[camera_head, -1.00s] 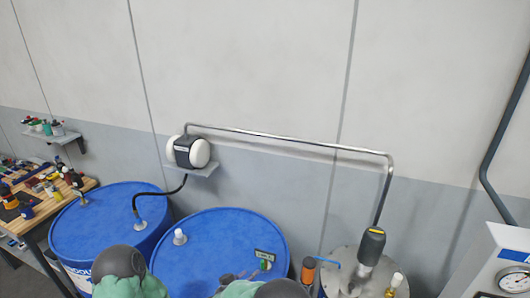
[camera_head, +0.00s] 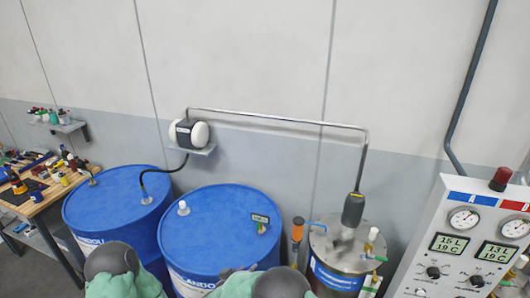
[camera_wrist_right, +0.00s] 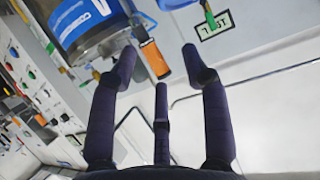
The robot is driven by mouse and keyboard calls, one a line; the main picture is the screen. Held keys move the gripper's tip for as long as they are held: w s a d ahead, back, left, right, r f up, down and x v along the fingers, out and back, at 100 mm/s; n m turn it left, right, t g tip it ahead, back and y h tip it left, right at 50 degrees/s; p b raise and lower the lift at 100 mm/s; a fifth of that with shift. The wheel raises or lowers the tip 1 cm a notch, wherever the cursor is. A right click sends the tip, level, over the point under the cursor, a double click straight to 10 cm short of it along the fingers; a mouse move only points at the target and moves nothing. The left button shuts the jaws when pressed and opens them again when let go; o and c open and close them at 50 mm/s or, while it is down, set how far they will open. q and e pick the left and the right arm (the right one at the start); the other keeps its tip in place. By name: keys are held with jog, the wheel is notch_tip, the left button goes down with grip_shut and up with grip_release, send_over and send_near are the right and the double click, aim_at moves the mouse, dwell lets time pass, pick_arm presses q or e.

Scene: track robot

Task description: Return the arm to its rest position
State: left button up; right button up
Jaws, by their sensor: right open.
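My right gripper (camera_wrist_right: 160,68) shows in the right wrist view with its dark fingers spread apart and nothing between them. In that view an orange-handled object (camera_wrist_right: 154,58) lies beyond the fingertips, and I cannot tell how far away. In the head view, my right arm (camera_head: 280,284) shows at the bottom edge in front of the middle blue drum, with only a small part of its hand in sight. My left arm (camera_head: 122,272) also shows at the bottom, left of it. My left gripper is out of sight.
Two blue drums (camera_head: 220,225) stand before the wall. A steel drum (camera_head: 335,255) with a dark-handled fitting is right of them. The orange-handled object (camera_head: 297,232) stands between. A gauge panel (camera_head: 465,240) is at the right and a wooden workbench (camera_head: 50,195) at the left.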

jog(key=s+d+f+n+g+y+b, duration=0.15)
jog(key=d+f+b, duration=0.35)
jog(key=f, duration=0.6)
jog(key=d+f+n+g+y+b, duration=0.1)
jog(key=d+f+g+y+b, duration=0.25)
jog(key=f, duration=0.85)
jog(key=s+d+f+g+y+b, duration=0.2)
jog(key=s+d+f+b, duration=0.4)
jog(key=s+f, duration=0.5)
pick_arm(q)
notch_tip(320, 180, down, 19)
jog(key=b, duration=0.4)
jog(key=shift+w, duration=0.4)
pick_arm(e)
jog(key=s+f+g+y, duration=0.1)
jog(key=s+f+g, duration=0.1)
jog(key=s, duration=0.5)
jog(key=s+d+f+g+y, duration=0.1)
jog(key=s+f+g+y, duration=0.1)
jog(key=s, duration=0.6)
jog(key=shift+d+g, duration=0.2)
jog(key=shift+g, duration=0.1)
jog(key=shift+n, duration=0.25)
